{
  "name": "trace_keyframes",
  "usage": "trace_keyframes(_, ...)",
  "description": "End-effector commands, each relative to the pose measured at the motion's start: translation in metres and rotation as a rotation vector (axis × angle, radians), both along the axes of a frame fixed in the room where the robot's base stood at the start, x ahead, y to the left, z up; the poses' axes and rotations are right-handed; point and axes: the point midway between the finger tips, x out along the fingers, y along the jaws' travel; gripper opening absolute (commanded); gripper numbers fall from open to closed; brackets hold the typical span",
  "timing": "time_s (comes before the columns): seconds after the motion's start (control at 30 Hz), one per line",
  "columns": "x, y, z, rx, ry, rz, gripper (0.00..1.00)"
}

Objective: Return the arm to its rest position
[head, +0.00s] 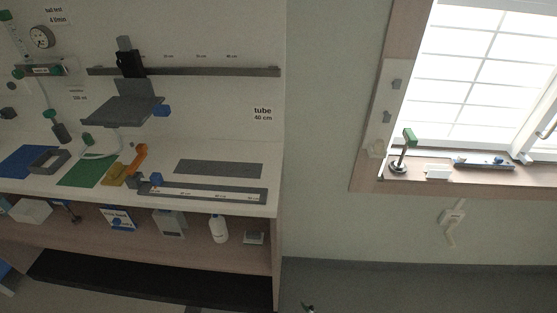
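My gripper and arm cannot be made out in the head view. A small dark shape (308,308) shows at the bottom edge, cut off by the frame, and I cannot tell what it is. The white counter (225,199) on the left carries a blue mat, a green mat (84,173), an orange and yellow device (136,160), a dark grey mat (220,169) and a grey ruler strip (215,193). No gripper shows near any of them.
A wall rail (215,71) holds a grey shelf bracket (128,104) above the counter. A lower shelf holds a white bottle (218,229) and boxes. At right, a windowsill (470,183) carries a green-topped lever (408,138). The wall between counter and window is bare.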

Motion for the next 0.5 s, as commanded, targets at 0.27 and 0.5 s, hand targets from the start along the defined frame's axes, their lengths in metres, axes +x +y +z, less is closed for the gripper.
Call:
trace_keyframes(0.27, -0.077, -0.063, 0.009, 0.045, -0.086, -0.15, 1.0)
trace_keyframes(0.5, -0.142, -0.103, 0.039, 0.082, -0.168, -0.263, 1.0)
